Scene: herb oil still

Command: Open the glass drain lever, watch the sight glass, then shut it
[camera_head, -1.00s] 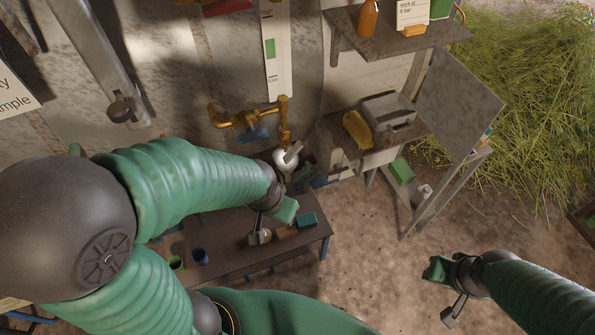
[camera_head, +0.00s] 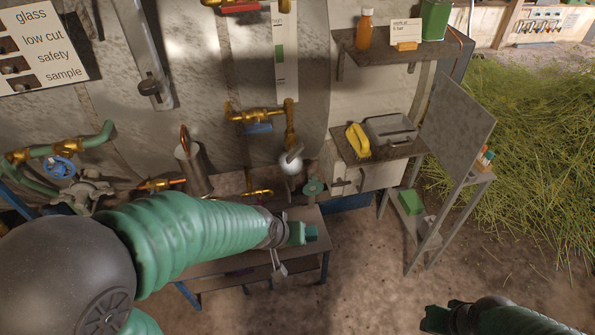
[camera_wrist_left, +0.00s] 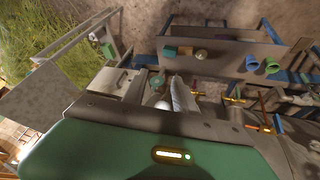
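The sight glass (camera_head: 280,52) is a narrow upright strip with a green band on the pale boiler wall in the head view. Below it is brass pipework (camera_head: 290,118) with a blue lever (camera_head: 258,128), which lies roughly level along the pipe. I cannot tell for sure that this is the glass drain lever. A white round cup (camera_head: 291,165) hangs under the brass outlet. My left gripper (camera_head: 308,232) is below and slightly right of the lever, apart from it, with nothing seen in it. Whether either is open is unclear.
A low bench (camera_head: 312,268) stands beneath my left gripper. A blue handwheel (camera_head: 60,167) is at left.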

